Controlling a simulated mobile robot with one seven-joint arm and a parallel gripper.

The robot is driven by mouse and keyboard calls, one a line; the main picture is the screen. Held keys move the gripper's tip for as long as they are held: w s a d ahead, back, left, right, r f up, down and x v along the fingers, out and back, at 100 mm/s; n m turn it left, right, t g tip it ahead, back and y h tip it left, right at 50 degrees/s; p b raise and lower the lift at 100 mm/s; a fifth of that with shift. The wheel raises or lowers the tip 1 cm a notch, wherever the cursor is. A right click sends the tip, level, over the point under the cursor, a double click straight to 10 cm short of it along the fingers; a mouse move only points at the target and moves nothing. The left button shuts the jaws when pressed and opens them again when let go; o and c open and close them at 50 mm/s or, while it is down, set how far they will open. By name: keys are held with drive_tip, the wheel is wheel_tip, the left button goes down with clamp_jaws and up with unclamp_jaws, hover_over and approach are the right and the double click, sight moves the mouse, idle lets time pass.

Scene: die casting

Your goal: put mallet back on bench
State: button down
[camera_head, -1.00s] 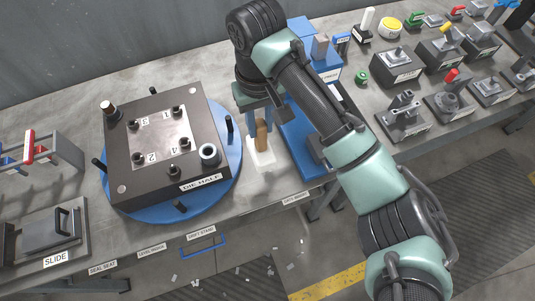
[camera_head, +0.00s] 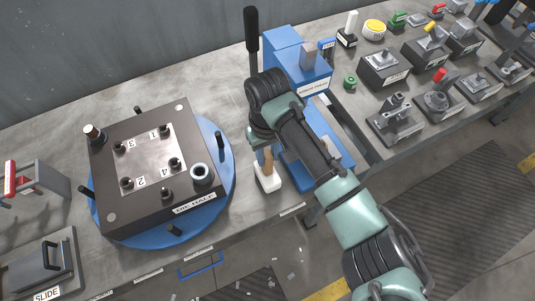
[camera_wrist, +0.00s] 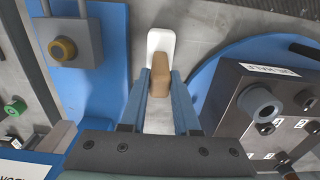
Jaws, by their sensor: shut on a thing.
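The mallet has a tan wooden handle (camera_head: 268,159) and a white block-shaped head (camera_head: 268,180). My gripper (camera_head: 266,149) points down and is shut on the handle, with the white head below the fingers. In the wrist view the handle (camera_wrist: 163,82) sits between the two blue fingers (camera_wrist: 161,95), and the white head (camera_wrist: 160,42) shows beyond it. The head is at or just above the grey bench (camera_head: 235,212), between the blue round plate and the blue fixture. I cannot tell whether it touches the bench.
The dark die half (camera_head: 150,160) with upright pins stands on the blue round plate (camera_head: 222,180) to the left. A blue fixture (camera_head: 298,175) stands close on the right. A green knob (camera_head: 350,82) and several mounted tools lie farther right. The bench's front edge is near.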

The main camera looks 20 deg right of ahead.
drive_tip(key=shift+f, duration=0.5)
drive_tip(key=c, duration=0.6)
unclamp_jaws()
drive_tip(key=shift+f, duration=0.15)
drive_tip(key=shift+c, duration=0.2)
wheel_tip(320, 180, up, 12)
drive_tip(key=shift+r, duration=0.2)
